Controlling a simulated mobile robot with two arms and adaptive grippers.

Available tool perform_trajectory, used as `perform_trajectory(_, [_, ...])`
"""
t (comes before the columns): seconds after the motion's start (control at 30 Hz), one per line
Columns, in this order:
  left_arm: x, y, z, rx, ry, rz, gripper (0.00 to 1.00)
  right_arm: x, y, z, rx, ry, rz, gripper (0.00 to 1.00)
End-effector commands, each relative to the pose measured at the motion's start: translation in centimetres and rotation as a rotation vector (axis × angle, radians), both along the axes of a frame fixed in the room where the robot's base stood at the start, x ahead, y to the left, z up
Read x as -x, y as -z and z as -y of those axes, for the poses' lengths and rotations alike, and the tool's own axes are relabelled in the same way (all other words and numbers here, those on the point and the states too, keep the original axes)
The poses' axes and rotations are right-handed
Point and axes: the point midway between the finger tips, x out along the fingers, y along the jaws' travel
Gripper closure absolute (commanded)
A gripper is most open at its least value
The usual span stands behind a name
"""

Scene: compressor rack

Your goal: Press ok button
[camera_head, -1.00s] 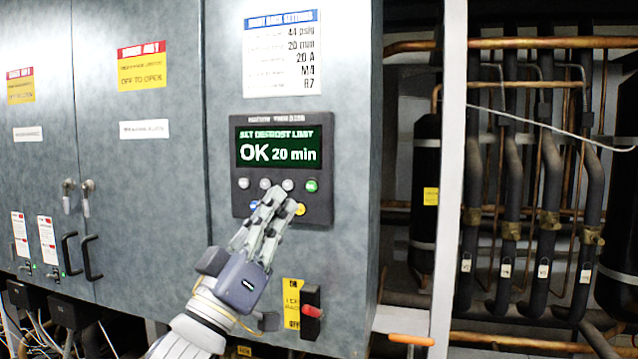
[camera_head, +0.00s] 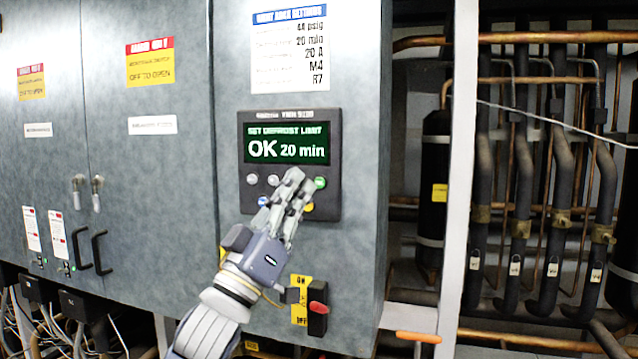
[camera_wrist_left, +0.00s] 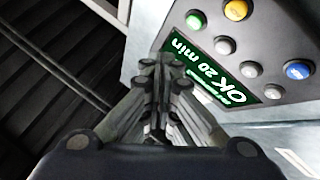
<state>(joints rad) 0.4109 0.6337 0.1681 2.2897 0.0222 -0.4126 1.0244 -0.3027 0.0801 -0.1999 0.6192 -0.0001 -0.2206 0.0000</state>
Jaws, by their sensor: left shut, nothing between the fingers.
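The controller panel (camera_head: 330,205) on the grey cabinet has a dark screen (camera_head: 286,144) reading "SET DEFROST LIMIT" and "OK 20 min". Below it is a row of small buttons, with a green button (camera_head: 320,183) at the right end. I cannot read a label on it. My left gripper (camera_head: 296,178) is shut and empty, in front of the button row, with its tips just left of the green button. It hides some buttons; contact cannot be told. The left wrist view shows the green button (camera_wrist_left: 195,20) right of and above the fingertips (camera_wrist_left: 165,65). My right gripper is not in view.
A blue button (camera_head: 263,201) and a partly hidden yellow button sit lower on the panel. A white post (camera_head: 460,150) and pipes (camera_head: 520,170) stand to the right.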

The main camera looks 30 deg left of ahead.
Motion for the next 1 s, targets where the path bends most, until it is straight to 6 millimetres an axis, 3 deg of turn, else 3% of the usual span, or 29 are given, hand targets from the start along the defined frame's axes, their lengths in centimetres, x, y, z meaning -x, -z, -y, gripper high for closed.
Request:
perform_trajectory(0.33, [-3.4, 0.0, -0.8, 0.001, 0.001, 0.0, 1.0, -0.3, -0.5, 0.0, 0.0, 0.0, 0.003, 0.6])
perform_trajectory(1.0, [-3.8, 0.0, -0.9, 0.0, 0.0, 0.0, 1.0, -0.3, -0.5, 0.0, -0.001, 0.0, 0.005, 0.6])
